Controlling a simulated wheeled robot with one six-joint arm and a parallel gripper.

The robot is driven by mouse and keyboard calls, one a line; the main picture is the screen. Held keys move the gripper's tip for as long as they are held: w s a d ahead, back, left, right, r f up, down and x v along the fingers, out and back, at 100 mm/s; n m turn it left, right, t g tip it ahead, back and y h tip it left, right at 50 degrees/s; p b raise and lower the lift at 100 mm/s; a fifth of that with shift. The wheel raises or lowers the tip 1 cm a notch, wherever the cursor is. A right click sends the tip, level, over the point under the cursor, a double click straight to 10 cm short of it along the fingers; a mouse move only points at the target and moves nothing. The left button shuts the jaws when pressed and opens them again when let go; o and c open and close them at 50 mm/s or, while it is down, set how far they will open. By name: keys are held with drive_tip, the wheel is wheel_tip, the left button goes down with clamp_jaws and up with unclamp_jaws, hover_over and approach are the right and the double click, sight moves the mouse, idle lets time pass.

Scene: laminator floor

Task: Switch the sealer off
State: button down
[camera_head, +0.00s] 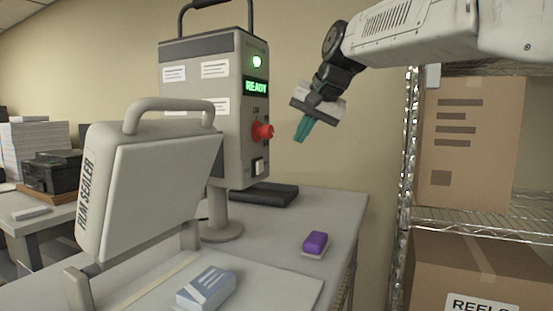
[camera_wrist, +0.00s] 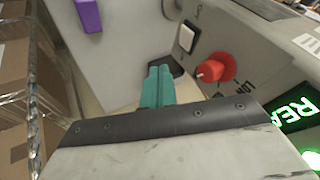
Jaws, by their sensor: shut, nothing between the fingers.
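The sealer's grey control box (camera_head: 225,135) stands on a post at the back of the table. Its green lamp (camera_head: 257,62) is lit and its display (camera_head: 256,87) reads READY. A red knob (camera_head: 262,131) sits below the display, with a white rocker switch (camera_head: 259,166) under it. In the wrist view the red knob (camera_wrist: 211,71) and white switch (camera_wrist: 188,37) show right of my fingers. My gripper (camera_head: 303,130) has teal fingers, shut and empty, held in the air right of the knob and apart from it. The film sealer's lid (camera_head: 150,190) is raised.
A purple block (camera_head: 315,242) lies on the table (camera_head: 340,215) below my gripper; a blue-and-white box (camera_head: 206,287) lies in front. A wire shelf (camera_head: 470,225) with cartons stands at the right. The air between gripper and panel looks clear.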

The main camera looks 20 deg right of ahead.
sight(260, 167)
drive_tip(key=shift+a, duration=0.35)
drive_tip(key=w+a+f, duration=0.5)
drive_tip(key=w+f, duration=0.3)
drive_tip(key=shift+w, duration=0.1)
idle(0.4)
